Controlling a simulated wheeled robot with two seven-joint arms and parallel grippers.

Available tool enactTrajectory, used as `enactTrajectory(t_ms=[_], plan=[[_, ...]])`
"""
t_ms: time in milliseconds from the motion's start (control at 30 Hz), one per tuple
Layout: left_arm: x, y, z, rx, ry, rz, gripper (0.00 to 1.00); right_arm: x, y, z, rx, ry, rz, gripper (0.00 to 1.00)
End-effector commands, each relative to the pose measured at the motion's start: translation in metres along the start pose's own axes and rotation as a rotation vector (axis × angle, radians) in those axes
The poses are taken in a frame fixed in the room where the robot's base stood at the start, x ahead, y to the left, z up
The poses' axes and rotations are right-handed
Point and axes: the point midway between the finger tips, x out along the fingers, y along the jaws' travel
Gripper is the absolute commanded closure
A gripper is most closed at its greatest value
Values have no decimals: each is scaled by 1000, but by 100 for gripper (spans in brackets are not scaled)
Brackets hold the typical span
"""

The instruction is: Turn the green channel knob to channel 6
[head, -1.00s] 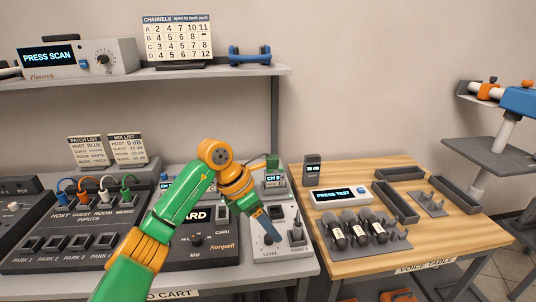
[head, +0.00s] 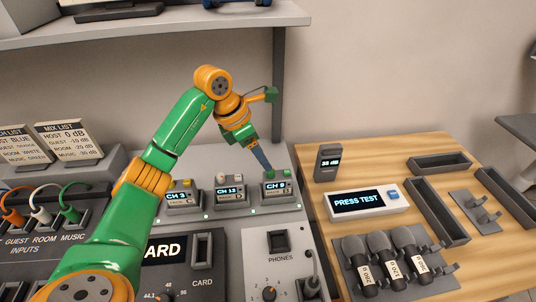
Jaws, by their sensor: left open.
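The green channel knob (head: 271,174) sits on top of the rightmost of three small receivers (head: 277,198), at the back right of the grey cart. That receiver's display shows CH and a digit that looks like 9 or 8. My left gripper (head: 268,169) reaches down from above, with its fingertips at the knob. It is open; the fingers overlap in this view, so I cannot tell whether they touch the knob or straddle it. My right gripper is not in view.
Two more receivers, reading CH 3 (head: 183,197) and CH 12 (head: 229,194), stand close on the left. A phones panel (head: 279,241) lies in front. The wooden table (head: 385,165) on the right holds a PRESS TEST box (head: 367,203) and several microphones (head: 391,262).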

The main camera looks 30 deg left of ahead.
Motion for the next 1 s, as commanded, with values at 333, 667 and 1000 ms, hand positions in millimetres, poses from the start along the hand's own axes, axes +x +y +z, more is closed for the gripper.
enactTrajectory(t_ms=[333,667,1000], plan=[[51,0,0,0,0,-1,42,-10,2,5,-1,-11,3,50],[52,0,0,0,0,0,74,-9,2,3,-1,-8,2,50],[52,0,0,-4,-1,2,100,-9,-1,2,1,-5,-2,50]])
